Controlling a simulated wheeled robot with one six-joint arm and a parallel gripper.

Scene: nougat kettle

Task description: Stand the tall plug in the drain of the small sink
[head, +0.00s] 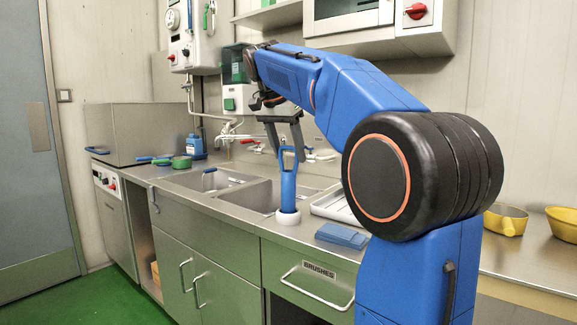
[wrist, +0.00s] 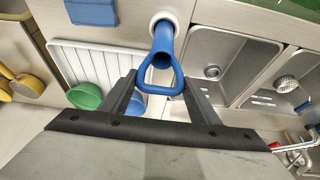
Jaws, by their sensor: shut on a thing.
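The tall blue plug (head: 288,188) stands upright, its foot in a white round base (head: 288,217) on the counter's front strip, beside the right basin. Its loop handle (wrist: 158,88) is between the fingers of my gripper (wrist: 160,92), shut on it; in the head view my gripper (head: 288,150) is at the plug's top. The near basin (wrist: 232,60) lies right of the plug in the wrist view, with a round drain (wrist: 212,72) in its floor. That drain is hidden in the head view. Whether the white base is a separate holder, I cannot tell.
A second basin (head: 208,179) holds a strainer (wrist: 287,83). A white drainboard (wrist: 85,62) with green (wrist: 85,96) and blue (wrist: 136,105) bowls lies beside the plug. A folded blue cloth (head: 342,236) lies near the counter edge. Faucets (head: 310,153) stand behind.

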